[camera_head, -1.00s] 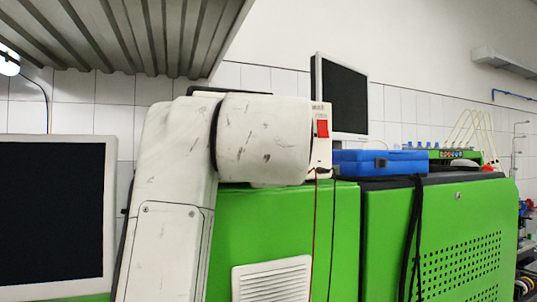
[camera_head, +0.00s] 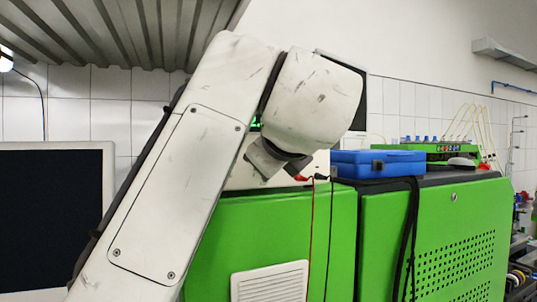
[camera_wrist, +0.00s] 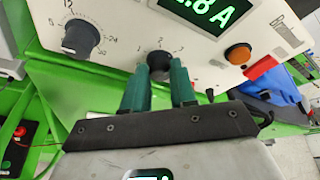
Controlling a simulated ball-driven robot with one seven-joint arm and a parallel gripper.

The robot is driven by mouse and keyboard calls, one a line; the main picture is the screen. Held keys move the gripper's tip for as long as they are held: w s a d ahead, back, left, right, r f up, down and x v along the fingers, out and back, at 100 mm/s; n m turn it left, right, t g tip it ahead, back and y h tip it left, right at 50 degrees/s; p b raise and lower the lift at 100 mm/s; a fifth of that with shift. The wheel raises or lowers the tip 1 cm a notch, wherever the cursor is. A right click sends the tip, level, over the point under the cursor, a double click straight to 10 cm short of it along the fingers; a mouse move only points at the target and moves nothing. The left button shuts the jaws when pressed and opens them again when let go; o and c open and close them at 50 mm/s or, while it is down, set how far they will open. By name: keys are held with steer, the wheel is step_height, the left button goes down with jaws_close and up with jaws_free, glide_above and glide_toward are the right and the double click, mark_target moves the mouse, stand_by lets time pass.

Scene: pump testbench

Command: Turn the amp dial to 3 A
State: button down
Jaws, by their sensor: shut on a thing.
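The amp dial (camera_wrist: 159,58) is a dark round knob on the white front panel of the power supply, with small scale marks around it. My gripper (camera_wrist: 160,75) has its two green fingers on either side of this knob and is shut on it. The exact pointer position is hard to make out. The green display (camera_wrist: 205,10) above reads ".8 A", with its leading digit cut off or unclear. In the head view my arm hides most of the power supply (camera_head: 240,178), and the dial and fingertips cannot be seen there.
An orange button (camera_wrist: 238,53) and a red switch (camera_wrist: 262,68) are to the right. A blue case (camera_head: 378,163) stands beside the supply on the green cabinet (camera_head: 430,235).

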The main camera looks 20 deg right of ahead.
steer(key=shift+d+f+m+g+y, duration=0.15)
steer(key=shift+f+m+g+y, duration=0.15)
steer(key=shift+m+y, duration=0.35)
steer(key=c, duration=1.2)
jaws_free()
steer(key=shift+c, duration=0.2)
steer(key=o, duration=0.3)
steer(key=shift+r+p, duration=0.15)
steer(key=shift+p, duration=0.15)
steer(key=shift+o, duration=0.2)
steer(key=shift+r, duration=0.1)
